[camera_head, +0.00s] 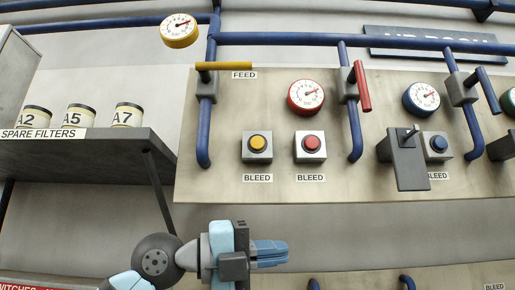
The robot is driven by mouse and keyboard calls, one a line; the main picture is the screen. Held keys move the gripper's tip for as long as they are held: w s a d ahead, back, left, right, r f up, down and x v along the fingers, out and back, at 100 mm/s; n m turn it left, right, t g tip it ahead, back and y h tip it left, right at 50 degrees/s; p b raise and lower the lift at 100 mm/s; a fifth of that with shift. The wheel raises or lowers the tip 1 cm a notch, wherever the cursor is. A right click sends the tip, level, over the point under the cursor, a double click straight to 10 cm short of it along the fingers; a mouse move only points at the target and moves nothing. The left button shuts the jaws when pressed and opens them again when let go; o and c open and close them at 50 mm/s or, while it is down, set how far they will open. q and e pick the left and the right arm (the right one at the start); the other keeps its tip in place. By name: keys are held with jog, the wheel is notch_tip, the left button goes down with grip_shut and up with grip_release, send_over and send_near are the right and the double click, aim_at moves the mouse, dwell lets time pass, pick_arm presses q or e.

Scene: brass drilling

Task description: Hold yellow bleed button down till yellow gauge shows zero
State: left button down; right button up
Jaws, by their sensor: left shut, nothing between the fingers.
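The yellow bleed button (258,143) sits in a grey square housing on the panel, above a BLEED label. The yellow gauge (179,29) is at the upper left on the blue pipe; its needle points to the upper right, and its numbers are too small to read. The yellow feed handle (224,66) lies level across its upright pipe, beside a FEED label. My left gripper (284,252) is below the panel, under the yellow button and apart from it. Its fingers are shut, empty and point right. My right gripper is not in view.
Right of the yellow button are a red button (311,143), red gauge (306,96) and red handle (362,86). A grey bracket-like part (405,160) partly hides the blue button's (438,143) housing. A shelf (90,148) with filter cans juts out at left.

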aim_at(256, 136)
pick_arm(q)
jog(key=s+a+r+n+t+y, duration=0.1)
jog(key=s+r+t, duration=0.3)
jog(key=r, duration=0.5)
jog(key=s+a+r+n+t+y+b, duration=0.1)
jog(key=s+r+t+y, duration=0.3)
jog(key=r, duration=0.6)
jog(key=shift+s+a+t, duration=0.2)
jog(key=shift+a+t, duration=0.05)
jog(key=shift+t, duration=0.65)
jog(key=shift+w, duration=0.1)
jog(key=shift+w+p, duration=2)
jog(key=shift+w, duration=2.3)
